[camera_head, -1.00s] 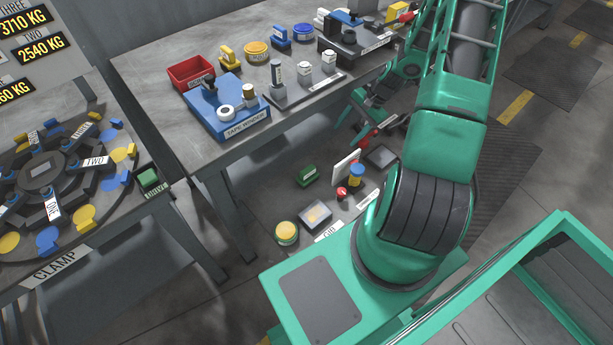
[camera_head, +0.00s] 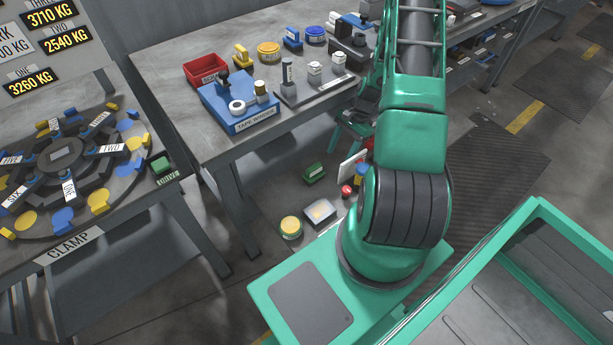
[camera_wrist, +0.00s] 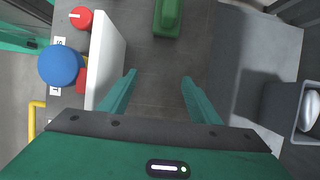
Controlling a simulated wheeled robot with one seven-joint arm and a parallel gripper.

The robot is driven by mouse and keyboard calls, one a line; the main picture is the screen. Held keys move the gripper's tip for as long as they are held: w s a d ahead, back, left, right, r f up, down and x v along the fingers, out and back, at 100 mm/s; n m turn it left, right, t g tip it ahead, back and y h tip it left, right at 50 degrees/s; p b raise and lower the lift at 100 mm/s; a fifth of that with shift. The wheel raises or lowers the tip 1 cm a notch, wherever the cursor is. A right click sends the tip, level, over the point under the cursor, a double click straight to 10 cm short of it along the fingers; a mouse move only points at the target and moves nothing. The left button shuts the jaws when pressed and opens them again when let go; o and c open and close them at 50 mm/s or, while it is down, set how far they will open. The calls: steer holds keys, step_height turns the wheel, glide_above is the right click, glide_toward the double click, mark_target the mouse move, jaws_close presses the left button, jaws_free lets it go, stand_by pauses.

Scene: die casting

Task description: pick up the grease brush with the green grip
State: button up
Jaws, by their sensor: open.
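A green object (camera_head: 314,173), which appears to be the green-gripped brush, sits low beyond my arm, beside the work table in the head view. It also shows at the top middle of the wrist view (camera_wrist: 168,17), with part cut off by the frame edge; no bristles can be made out. My gripper (camera_wrist: 158,78) is open and empty, its two green fingers spread below the green object in the picture and apart from it. In the head view my arm hides most of the gripper.
A white upright panel (camera_wrist: 107,60) stands close left of my fingers, with a blue round top (camera_wrist: 60,65) and a red knob (camera_wrist: 80,18) beyond it. A grey surface (camera_wrist: 245,65) lies right. The work table (camera_head: 180,105) holds a red bin (camera_head: 205,70) and a blue tape winder (camera_head: 240,105).

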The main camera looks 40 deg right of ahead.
mark_target(316, 165)
steer(key=a, duration=1.1)
steer(key=shift+s+a, duration=0.25)
steer(key=shift+a, duration=0.05)
steer(key=shift+a+f, duration=0.3)
steer(key=shift+f, duration=0.25)
steer(key=c, duration=1.3)
steer(key=shift+r, duration=0.15)
